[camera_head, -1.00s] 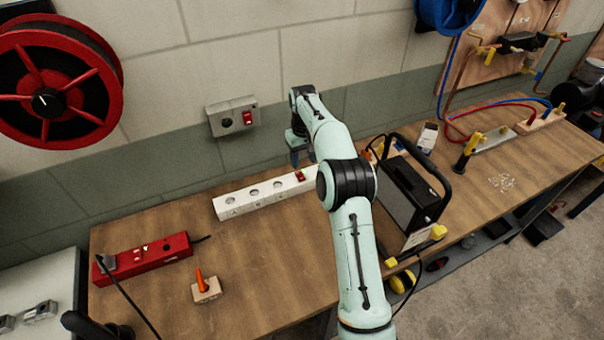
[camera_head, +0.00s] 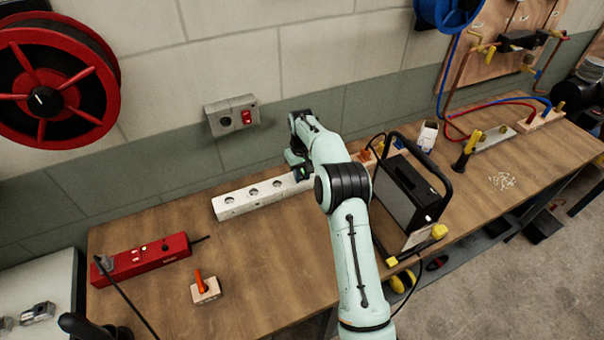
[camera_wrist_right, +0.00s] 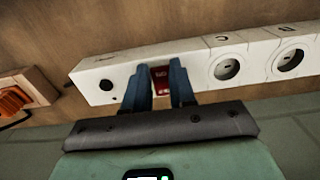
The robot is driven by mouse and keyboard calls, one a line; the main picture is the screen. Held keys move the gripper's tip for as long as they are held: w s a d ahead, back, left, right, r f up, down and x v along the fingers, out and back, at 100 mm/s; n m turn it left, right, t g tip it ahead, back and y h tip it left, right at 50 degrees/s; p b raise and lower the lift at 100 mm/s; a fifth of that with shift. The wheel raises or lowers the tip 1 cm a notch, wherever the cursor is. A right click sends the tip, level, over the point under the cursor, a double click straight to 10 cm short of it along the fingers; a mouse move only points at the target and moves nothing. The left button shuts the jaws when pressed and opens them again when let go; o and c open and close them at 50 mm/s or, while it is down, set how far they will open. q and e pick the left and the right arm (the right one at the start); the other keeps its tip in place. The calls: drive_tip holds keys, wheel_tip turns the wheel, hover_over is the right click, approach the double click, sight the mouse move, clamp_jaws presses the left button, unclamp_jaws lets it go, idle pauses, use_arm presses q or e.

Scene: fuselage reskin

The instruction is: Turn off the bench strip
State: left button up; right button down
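The bench strip is a long white socket strip (camera_head: 240,203) lying along the back of the bench; it also shows in the right wrist view (camera_wrist_right: 200,58). Its red switch (camera_wrist_right: 160,83) is near one end, beside the sockets. In the head view the switch is hidden behind my right gripper (camera_head: 298,165). In the right wrist view the right gripper (camera_wrist_right: 160,77) has its two fingers a little apart, with the red switch showing in the gap. I cannot tell whether they touch it. Nothing is held. My left gripper is not in view.
A red power strip (camera_head: 145,258) and a small wooden block with an orange peg (camera_head: 205,288) lie to the left. A black framed machine (camera_head: 408,190) stands right of my arm. A grey wall box with a red switch (camera_head: 232,116) hangs above the strip.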

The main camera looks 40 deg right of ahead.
drive_tip(key=shift+w+d+r+g+p, duration=0.1)
drive_tip(key=shift+g+p, duration=0.1)
drive_tip(key=shift+g, duration=0.15)
drive_tip(key=shift+w+r+g+p, duration=0.1)
drive_tip(key=shift+g+p, duration=0.05)
drive_tip(key=shift+g, duration=0.2)
drive_tip(key=c, duration=0.9)
unclamp_jaws()
drive_tip(key=shift+s+f, duration=0.1)
